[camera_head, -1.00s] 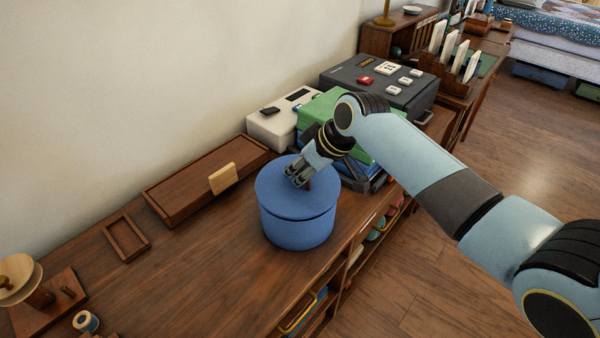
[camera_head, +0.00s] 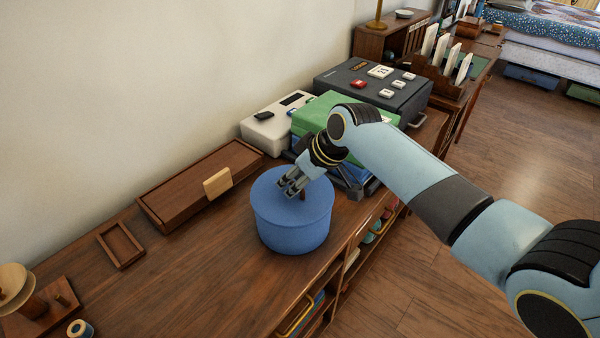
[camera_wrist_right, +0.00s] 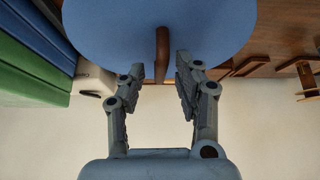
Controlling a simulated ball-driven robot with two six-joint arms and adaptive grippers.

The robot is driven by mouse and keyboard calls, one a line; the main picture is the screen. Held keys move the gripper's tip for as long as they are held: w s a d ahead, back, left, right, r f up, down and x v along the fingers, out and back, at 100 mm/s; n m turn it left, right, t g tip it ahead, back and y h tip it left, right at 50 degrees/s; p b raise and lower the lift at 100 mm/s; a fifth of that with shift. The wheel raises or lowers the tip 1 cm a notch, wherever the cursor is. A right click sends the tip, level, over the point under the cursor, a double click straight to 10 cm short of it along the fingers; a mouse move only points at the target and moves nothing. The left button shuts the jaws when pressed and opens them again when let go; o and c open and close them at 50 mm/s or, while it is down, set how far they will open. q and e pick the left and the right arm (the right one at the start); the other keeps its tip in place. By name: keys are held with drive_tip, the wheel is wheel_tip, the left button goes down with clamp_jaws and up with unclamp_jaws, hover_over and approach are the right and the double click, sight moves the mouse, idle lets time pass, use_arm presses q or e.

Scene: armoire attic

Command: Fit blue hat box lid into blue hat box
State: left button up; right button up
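The blue hat box (camera_head: 292,238) stands upright on the wooden cabinet top. The blue hat box lid (camera_head: 268,193) lies on its top, looking level and flush with the rim. A brown handle (camera_head: 303,196) stands on the lid; it also shows in the wrist view (camera_wrist_right: 162,48). My right gripper (camera_head: 291,189) is just above the lid, beside the handle. In the wrist view its two fingers (camera_wrist_right: 159,68) are apart, with a visible gap to the handle, and hold nothing. The lid's far side is partly hidden by the fingers. My left gripper is not in view.
A green case (camera_head: 330,112) and a white device (camera_head: 268,130) stand close behind the box. A dark case (camera_head: 345,78) is farther back. A long wooden box (camera_head: 185,200) and a small tray (camera_head: 121,244) lie left.

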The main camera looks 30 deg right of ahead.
drive_tip(key=v, duration=1.2)
